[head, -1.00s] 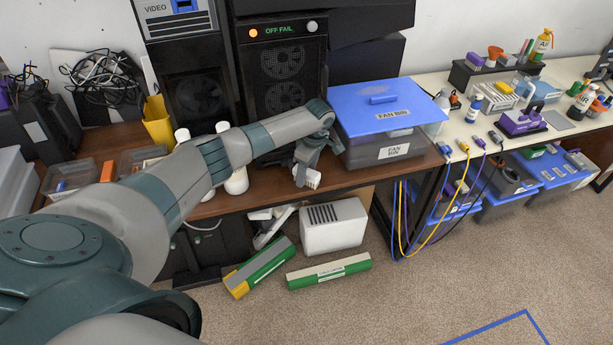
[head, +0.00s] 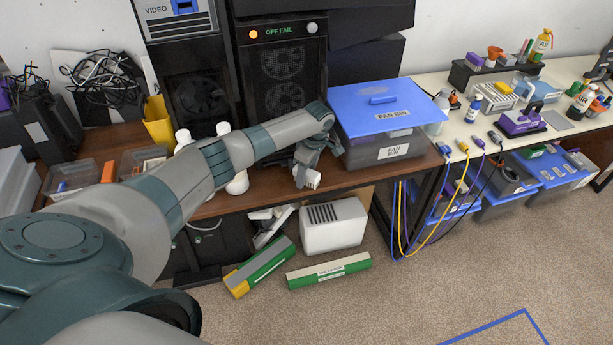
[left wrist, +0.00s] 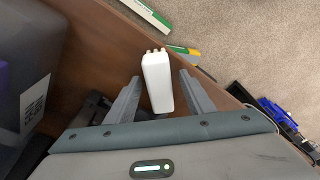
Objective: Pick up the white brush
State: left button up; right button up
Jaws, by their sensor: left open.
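The white brush (left wrist: 157,82) lies near the front edge of the brown desk, between my left gripper's fingers in the left wrist view. Its end with small nubs points away from the palm, towards the desk edge. My left gripper (left wrist: 160,77) is open, with one finger on each side of the brush and a visible gap at both sides. In the head view my left gripper (head: 304,170) points down at the desk front, left of the fan bin. Only a small white end of the brush (head: 313,180) shows there; the gripper hides the rest. My right gripper is out of view.
A grey fan bin with a blue lid (head: 385,115) stands close right of the gripper. Black computer towers (head: 283,75) stand behind it. White bottles (head: 238,182) are beside my forearm. A white box (head: 333,228) and green-labelled boxes (head: 328,272) lie on the floor below.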

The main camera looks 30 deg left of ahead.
pick_arm(q)
jog(key=c, duration=1.1)
jog(key=shift+r+b, duration=0.15)
jog(key=shift+b, duration=0.3)
notch_tip(320, 180, up, 4)
jog(key=shift+w+b, duration=0.1)
jog(key=shift+b, duration=0.4)
jog(key=s+d+r, duration=0.2)
jog(key=d, duration=0.1)
jog(key=s+d+r+b, duration=0.1)
jog(key=s+d+r, duration=0.1)
jog(key=d, duration=0.1)
jog(key=s+d+r, duration=0.2)
jog(key=d+r, duration=0.1)
jog(key=shift+s+d+r+b, duration=0.1)
jog(key=shift+s+d+b, duration=0.2)
jog(key=shift+d, duration=0.1)
